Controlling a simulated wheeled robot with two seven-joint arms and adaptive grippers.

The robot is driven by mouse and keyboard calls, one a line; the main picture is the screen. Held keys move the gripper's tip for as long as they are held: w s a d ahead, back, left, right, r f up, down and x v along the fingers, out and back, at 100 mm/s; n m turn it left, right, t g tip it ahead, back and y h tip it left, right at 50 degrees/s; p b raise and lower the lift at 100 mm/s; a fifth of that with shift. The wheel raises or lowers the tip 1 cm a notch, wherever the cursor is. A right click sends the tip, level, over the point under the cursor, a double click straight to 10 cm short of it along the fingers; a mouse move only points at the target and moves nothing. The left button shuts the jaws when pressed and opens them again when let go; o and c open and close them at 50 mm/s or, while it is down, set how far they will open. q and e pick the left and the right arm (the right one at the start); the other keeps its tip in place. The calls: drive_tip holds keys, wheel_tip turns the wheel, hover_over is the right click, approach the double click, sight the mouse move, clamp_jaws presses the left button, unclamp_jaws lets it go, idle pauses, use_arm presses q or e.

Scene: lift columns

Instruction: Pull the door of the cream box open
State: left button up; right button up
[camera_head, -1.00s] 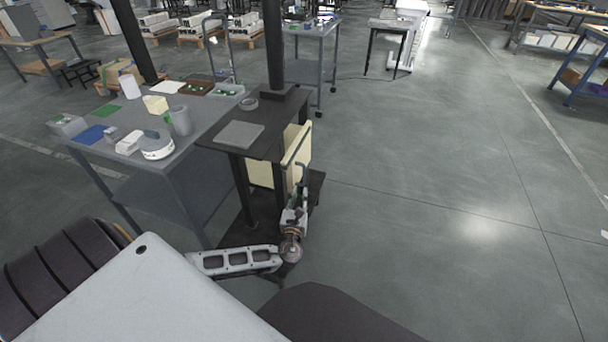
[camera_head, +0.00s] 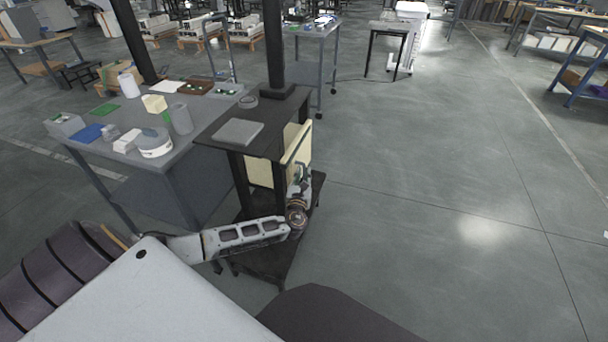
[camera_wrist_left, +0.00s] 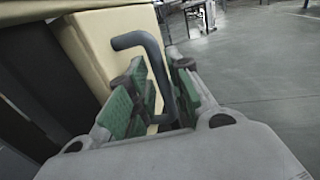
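A dark bent handle (camera_wrist_left: 133,40) stands out from the cream face in the left wrist view. My left gripper (camera_wrist_left: 165,90) is around this handle, with its green-padded fingers on either side and a narrow gap at the left pad. Its fingers look open; firm contact is not visible. In the head view my left gripper (camera_head: 301,180) is at the door's lower front edge. My right gripper is not in view.
The dark table (camera_head: 215,135) bears a grey plate (camera_head: 238,132) and a roll. A grey workbench (camera_head: 190,150) with several items stands close on the left. The floor (camera_head: 430,180) to the right of the door is clear.

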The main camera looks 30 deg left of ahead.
use_arm(q)
drive_tip(key=shift+x, duration=0.85)
clamp_jaws()
